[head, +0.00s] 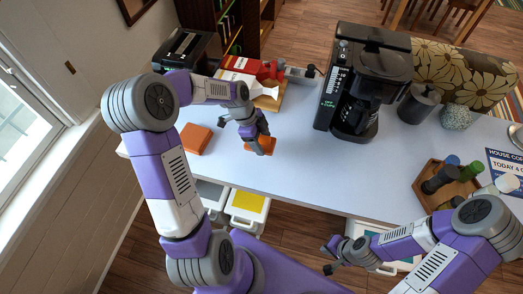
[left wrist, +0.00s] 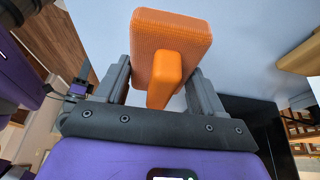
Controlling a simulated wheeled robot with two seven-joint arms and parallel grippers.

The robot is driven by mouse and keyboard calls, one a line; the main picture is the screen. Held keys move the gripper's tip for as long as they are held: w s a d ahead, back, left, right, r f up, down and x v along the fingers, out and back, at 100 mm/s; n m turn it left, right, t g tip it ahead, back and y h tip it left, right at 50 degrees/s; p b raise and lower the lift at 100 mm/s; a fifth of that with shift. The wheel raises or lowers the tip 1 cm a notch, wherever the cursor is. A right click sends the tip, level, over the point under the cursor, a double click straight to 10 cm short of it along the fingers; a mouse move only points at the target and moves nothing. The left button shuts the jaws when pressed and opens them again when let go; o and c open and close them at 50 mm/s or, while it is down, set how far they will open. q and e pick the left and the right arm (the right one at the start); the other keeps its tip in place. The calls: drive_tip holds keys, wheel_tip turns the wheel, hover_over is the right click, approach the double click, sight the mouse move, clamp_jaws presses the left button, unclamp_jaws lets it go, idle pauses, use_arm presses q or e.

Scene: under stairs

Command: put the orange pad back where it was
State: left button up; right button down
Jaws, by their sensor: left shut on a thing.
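In the left wrist view the orange pad (left wrist: 172,38) is a rounded block with a raised grip, which sits between the two fingers of my left gripper (left wrist: 165,78). I cannot tell whether its underside touches the table. A flat orange-brown square (head: 195,138) lies on the table to the left of the held pad. My right gripper (head: 329,258) is empty, its fingers apart, beyond the table's near edge.
A black coffee machine (head: 368,75) stands at the back middle. A toaster (head: 184,50) and a red box (head: 243,66) are at the back left. A wooden caddy (head: 427,190) with bottles is at the right. The table (head: 310,172) is clear in the middle front.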

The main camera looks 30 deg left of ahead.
use_arm(q)
wheel_tip(320, 180, down, 2)
drive_tip(key=shift+w, duration=0.15)
wheel_tip(320, 180, down, 3)
drive_tip(key=shift+f, duration=0.4)
drive_tip(key=shift+f+b, duration=0.15)
drive_tip(key=shift+b, duration=0.25)
drive_tip(key=o, duration=1.1)
drive_tip(key=shift+r, duration=0.2)
